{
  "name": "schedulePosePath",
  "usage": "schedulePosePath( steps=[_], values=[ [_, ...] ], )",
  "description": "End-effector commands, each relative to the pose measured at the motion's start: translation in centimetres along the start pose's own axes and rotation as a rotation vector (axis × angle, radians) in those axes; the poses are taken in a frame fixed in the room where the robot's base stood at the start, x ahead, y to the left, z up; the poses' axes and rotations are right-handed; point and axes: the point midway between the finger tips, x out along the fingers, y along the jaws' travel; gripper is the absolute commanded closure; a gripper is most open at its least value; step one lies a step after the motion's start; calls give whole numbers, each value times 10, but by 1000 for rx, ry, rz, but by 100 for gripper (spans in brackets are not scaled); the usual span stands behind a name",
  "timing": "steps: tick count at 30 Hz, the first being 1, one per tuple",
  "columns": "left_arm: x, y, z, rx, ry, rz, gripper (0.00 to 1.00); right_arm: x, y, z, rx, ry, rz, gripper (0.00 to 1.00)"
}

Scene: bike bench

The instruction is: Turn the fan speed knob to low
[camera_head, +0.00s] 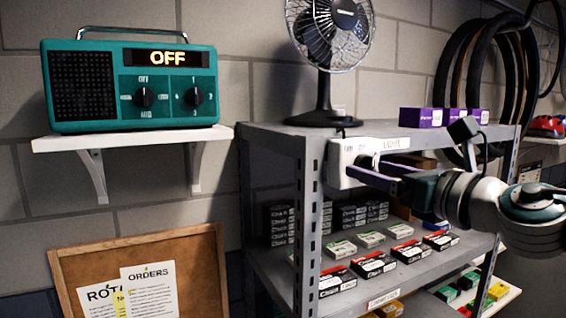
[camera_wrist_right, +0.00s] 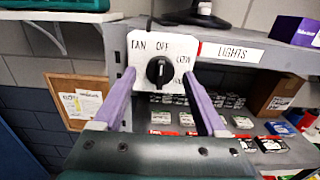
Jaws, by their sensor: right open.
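The fan speed knob (camera_wrist_right: 158,70) is a black round knob on a white control plate (camera_wrist_right: 142,50), marked FAN, OFF at the top and LOW at the upper right. Its grip bar stands about upright, towards OFF. The plate (camera_head: 340,176) is on the shelf's front in the head view, where my gripper partly hides the knob. My right gripper (camera_wrist_right: 158,78) is open, its purple fingers on either side of the knob; contact cannot be told. It also shows in the head view (camera_head: 376,172). The black desk fan (camera_head: 325,95) stands on the shelf above. My left gripper is out of view.
Purple boxes (camera_head: 422,117) stand on the shelf top (camera_head: 290,131), small boxes below. A teal radio (camera_head: 80,85) reading OFF sits on a white wall shelf (camera_head: 130,138); a corkboard (camera_head: 228,270) is below.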

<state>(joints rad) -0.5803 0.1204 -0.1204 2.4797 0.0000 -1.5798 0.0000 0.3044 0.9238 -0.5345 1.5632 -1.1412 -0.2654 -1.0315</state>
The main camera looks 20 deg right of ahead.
Motion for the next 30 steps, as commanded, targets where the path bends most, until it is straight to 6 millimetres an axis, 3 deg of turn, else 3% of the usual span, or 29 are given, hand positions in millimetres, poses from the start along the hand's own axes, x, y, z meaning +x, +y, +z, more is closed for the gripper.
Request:
schedulePosePath(
  steps=[11, 30],
  values=[
    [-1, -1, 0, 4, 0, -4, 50, 4, 0, 0, 0, 1, 0, 27],
    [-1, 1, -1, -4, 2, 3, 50, 4, 0, 0, 0, 1, 1, 99]
  ],
)
